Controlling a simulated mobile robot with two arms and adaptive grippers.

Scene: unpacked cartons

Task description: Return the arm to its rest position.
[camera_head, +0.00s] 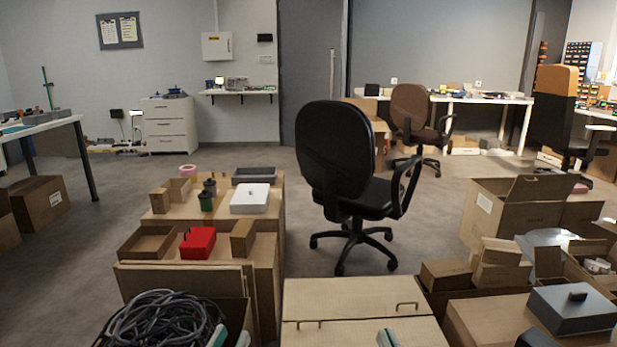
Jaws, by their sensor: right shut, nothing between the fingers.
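Only the fingertips of my two grippers show, at the bottom edge of the head view. My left gripper (231,339) has its two pale-teal fingertips apart, with no object seen between them. It is just right of a carton of black cables. My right gripper (387,338) has its fingertips together and empty, in front of the closed carton at the bottom middle. The rest of both arms is out of view.
The cables (165,322) fill the carton at lower left. A closed carton (355,296) lies at bottom middle. Cartons with a red box (198,242) and white box (250,198) stand left. A black chair (345,165) stands ahead; a grey box (572,308) sits right.

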